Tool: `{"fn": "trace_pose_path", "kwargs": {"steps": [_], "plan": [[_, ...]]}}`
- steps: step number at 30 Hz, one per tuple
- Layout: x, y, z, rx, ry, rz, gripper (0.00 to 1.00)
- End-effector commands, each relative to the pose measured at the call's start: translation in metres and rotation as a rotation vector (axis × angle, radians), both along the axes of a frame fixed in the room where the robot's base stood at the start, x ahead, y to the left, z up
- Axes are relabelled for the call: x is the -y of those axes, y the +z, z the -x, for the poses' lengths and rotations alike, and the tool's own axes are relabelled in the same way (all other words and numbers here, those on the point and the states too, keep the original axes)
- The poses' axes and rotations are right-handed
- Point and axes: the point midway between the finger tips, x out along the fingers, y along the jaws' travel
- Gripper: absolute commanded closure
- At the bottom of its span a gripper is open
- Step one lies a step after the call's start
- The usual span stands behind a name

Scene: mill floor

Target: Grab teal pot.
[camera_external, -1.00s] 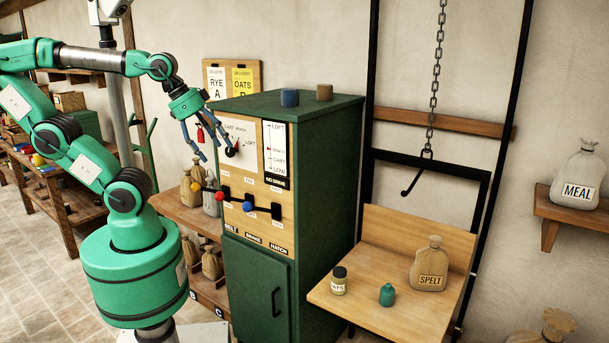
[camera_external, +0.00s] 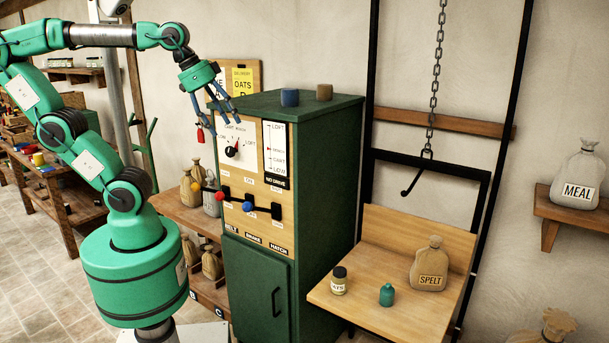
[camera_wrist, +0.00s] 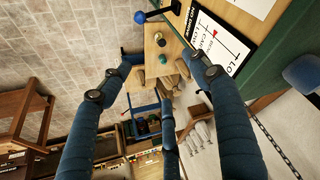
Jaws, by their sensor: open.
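The teal pot (camera_external: 387,295) is small and rounded with a narrow neck. It stands upright on the wooden shelf platform (camera_external: 355,312) at the lower right, between a labelled jar and a sack marked SPELT. My gripper (camera_external: 220,118) is open and empty, raised in front of the upper face of the green control cabinet, well to the left of and above the pot. In the wrist view its blue fingers (camera_wrist: 165,88) are spread, with nothing held between them.
The tall green cabinet (camera_external: 330,190) stands between my gripper and the platform. It has levers (camera_external: 247,205) in front and blue and brown cups (camera_external: 290,97) on top.

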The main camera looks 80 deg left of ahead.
Motion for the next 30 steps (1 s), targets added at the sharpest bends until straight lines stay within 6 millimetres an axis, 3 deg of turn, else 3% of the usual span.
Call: {"fn": "trace_pose_path", "kwargs": {"steps": [6, 15, 30], "plan": [[0.007, 0.032, -0.047, -0.043, -0.023, -0.003, 0.38], [0.019, 0.065, -0.117, -0.102, -0.054, -0.010, 0.38], [0.048, 0.090, -0.240, -0.199, -0.108, -0.021, 0.38]]}}
